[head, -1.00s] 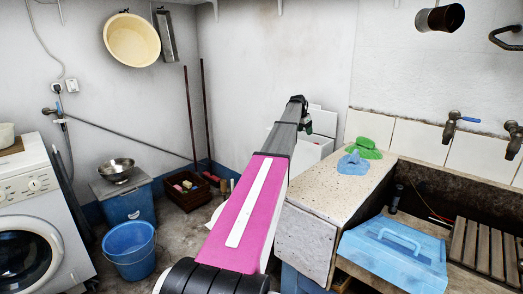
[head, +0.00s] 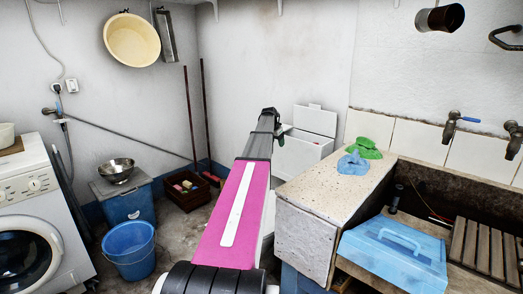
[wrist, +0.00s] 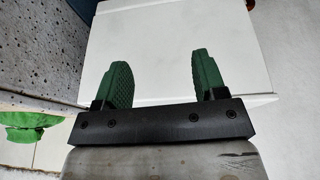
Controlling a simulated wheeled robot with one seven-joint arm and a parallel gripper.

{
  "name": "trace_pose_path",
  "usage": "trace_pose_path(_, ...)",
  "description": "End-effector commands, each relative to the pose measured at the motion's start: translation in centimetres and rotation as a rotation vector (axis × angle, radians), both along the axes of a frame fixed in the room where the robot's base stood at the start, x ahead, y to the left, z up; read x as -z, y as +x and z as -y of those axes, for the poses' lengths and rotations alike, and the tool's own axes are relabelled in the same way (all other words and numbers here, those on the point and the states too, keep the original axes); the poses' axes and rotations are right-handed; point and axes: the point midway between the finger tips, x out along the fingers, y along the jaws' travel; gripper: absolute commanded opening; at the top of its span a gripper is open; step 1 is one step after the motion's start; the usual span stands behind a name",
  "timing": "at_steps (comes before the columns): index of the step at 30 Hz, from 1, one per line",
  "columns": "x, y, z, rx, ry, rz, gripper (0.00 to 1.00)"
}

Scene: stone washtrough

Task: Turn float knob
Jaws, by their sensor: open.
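I cannot make out a float knob in either view. My gripper (wrist: 160,68) is open and empty in the wrist view, with its two green fingers apart in front of a plain white panel. In the head view the gripper (head: 282,132) is mostly hidden behind the end of my arm, beside a white box (head: 303,156) in the back corner. The box has a raised white lid or back panel (head: 315,119). Its inside is not visible.
A speckled counter (head: 330,185) stands right of my arm, with a green cloth (head: 365,148) and a blue cloth (head: 353,164). Beyond it are the stone trough (head: 430,185) and a blue case (head: 395,253). A blue bucket (head: 130,250) stands on the floor at left.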

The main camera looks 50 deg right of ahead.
Motion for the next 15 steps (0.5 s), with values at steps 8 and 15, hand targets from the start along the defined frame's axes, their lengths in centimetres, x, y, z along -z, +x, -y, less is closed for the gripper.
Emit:
trace_pose_path(8, 1.6, 2.3, -4.1, -0.067, 0.014, -0.007, 0.65)
trace_pose_path(15, 2.6, 3.6, -6.6, -0.111, 0.025, -0.011, 0.65)
